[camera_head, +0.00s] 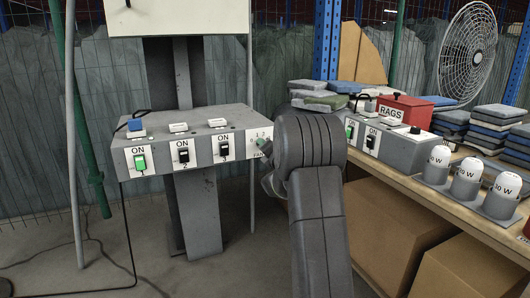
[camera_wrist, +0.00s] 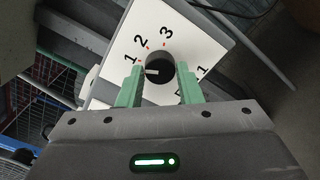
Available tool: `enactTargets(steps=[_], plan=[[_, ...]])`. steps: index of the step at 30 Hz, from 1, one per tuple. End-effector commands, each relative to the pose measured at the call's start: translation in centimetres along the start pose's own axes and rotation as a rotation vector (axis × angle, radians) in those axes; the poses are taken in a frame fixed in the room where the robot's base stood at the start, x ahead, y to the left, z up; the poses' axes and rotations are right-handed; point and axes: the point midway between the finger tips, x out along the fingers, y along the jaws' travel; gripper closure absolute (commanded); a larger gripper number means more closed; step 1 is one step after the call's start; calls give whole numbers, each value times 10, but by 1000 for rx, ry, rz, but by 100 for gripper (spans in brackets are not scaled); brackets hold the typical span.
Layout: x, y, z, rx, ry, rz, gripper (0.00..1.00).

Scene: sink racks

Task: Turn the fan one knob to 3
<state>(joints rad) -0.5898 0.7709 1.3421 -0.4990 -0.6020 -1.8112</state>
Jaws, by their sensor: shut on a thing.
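The fan one knob (camera_wrist: 160,62) is round and black, on a white plate (camera_wrist: 195,38) numbered 1, 2 and 3. Its white pointer line faces left in the wrist view, below the 1 mark; 2 and 3 lie further round clockwise. My gripper (camera_wrist: 160,76) has its green fingers on both sides of the knob, shut on it. The knob is hidden there by my fingers and arm.
The switch box front has three ON switches; the left one (camera_head: 140,162) is green. At right, a wooden bench (camera_head: 408,188) holds another switch box, a red RAGS box (camera_head: 403,112), bulbs and cloth stacks. A white fan (camera_head: 468,54) stands behind. Cardboard boxes sit below.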

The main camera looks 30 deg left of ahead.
Motion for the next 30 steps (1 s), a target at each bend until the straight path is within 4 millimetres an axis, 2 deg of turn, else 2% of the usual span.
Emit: enactTargets(steps=[30], plan=[[0,0,1,966,-1,-2,91]])
